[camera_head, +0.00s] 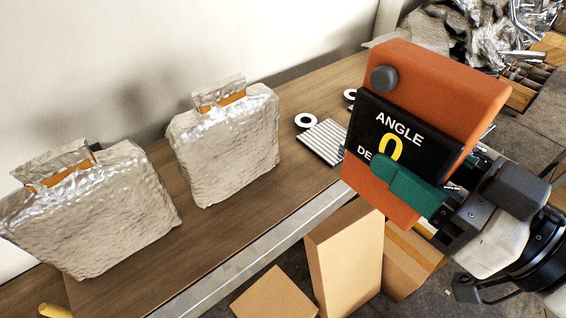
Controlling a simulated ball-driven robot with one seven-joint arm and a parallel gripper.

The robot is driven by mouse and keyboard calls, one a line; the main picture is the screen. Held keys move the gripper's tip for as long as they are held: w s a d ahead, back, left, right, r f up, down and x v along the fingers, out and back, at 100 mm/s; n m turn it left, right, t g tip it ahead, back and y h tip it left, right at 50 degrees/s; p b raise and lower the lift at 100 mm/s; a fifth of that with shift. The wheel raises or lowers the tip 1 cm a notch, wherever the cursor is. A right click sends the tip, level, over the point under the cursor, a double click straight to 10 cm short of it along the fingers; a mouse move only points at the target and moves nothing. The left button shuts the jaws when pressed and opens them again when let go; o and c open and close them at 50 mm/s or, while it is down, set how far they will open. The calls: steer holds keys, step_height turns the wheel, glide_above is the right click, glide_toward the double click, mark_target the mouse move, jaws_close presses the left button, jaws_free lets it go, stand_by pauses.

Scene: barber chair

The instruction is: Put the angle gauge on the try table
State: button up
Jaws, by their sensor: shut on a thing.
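The angle gauge (460,92) is an orange block with a black face lettered "ANGLE", a yellow 0 and a dark grey knob at its top left. My gripper (412,188) comes in from the lower right and is shut on the gauge's lower part, with a green finger pad across its front. The gauge is tilted and appears held up above the table edge, hiding part of the table behind it. A long brown wooden table (232,233) with a metal front edge runs along the wall; I cannot tell whether it is the try table.
Two crinkled silver packages (225,145) (90,210) stand on the table's left part. A ridged metal plate (325,142) and a white ring (305,121) lie near the gauge. Cardboard boxes (345,262) stand below the front edge. Metal parts (485,40) are piled at the top right.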

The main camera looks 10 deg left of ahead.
steer(key=shift+a+r, duration=0.15)
steer(key=shift+w+a+f+b, duration=0.55)
steer(key=shift+w+a+f, duration=0.9)
steer(key=shift+a+f, duration=0.55)
steer(key=shift+w+a+f+b, duration=0.6)
steer(key=shift+w+a+f, duration=0.9)
steer(key=shift+f, duration=0.8)
steer(key=shift+w+a+f+b, duration=0.55)
steer(key=shift+w+a+f, duration=0.85)
steer(key=shift+a+f, duration=0.6)
steer(key=shift+d+f, duration=0.15)
steer(key=shift+f, duration=0.05)
steer(key=o, duration=1.2)
